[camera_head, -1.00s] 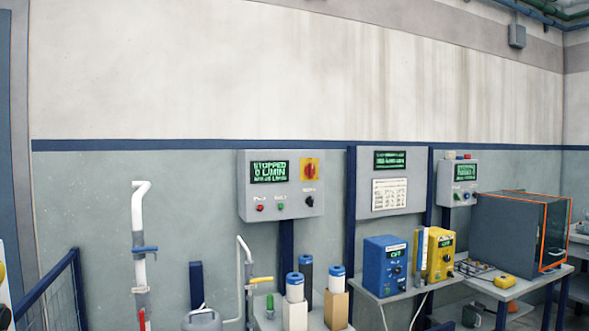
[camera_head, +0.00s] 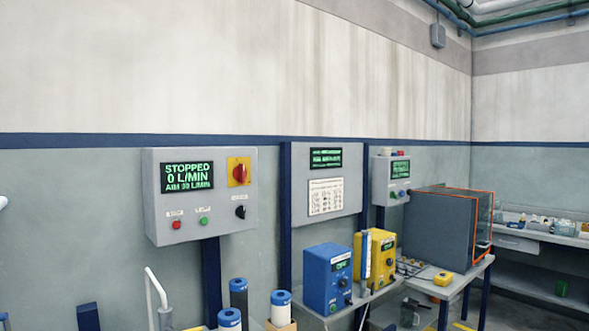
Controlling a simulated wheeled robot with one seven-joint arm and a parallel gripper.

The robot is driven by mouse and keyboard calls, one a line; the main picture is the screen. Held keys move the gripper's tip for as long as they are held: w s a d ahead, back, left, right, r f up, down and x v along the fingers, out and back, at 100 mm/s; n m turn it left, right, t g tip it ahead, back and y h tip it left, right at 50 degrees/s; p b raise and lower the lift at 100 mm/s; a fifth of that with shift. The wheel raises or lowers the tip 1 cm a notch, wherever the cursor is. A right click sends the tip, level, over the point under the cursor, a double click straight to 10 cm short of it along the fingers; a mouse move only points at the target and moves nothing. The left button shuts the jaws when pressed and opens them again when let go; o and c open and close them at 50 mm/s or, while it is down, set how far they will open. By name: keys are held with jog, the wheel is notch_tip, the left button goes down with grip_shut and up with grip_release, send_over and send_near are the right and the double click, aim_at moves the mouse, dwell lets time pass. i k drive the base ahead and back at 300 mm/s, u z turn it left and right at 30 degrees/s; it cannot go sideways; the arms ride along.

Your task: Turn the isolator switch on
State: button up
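The isolator switch (camera_head: 239,174) is a red rotary handle on a yellow plate. It sits at the upper right of a grey control box (camera_head: 222,222) on the wall, left of the picture's middle. The handle looks roughly upright. The box's display (camera_head: 187,177) reads "STOPPED 0 L/MIN AIM 30 L/MIN". Below are a red button (camera_head: 177,224), a green button (camera_head: 204,221) and a black knob (camera_head: 240,212). My gripper is not in view.
A grey panel (camera_head: 328,158) with a display and chart hangs right of the box. Below stand a blue unit (camera_head: 327,278), a yellow unit (camera_head: 382,255) and blue-capped cylinders (camera_head: 281,298). A dark cabinet (camera_head: 437,230) stands at right. Wall space before the box looks clear.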

aim_at(241, 172)
jog(key=z, duration=0.25)
jog(key=i, duration=0.65)
jog(key=u, duration=0.5)
jog(key=i, duration=0.7)
jog(key=u, duration=0.65)
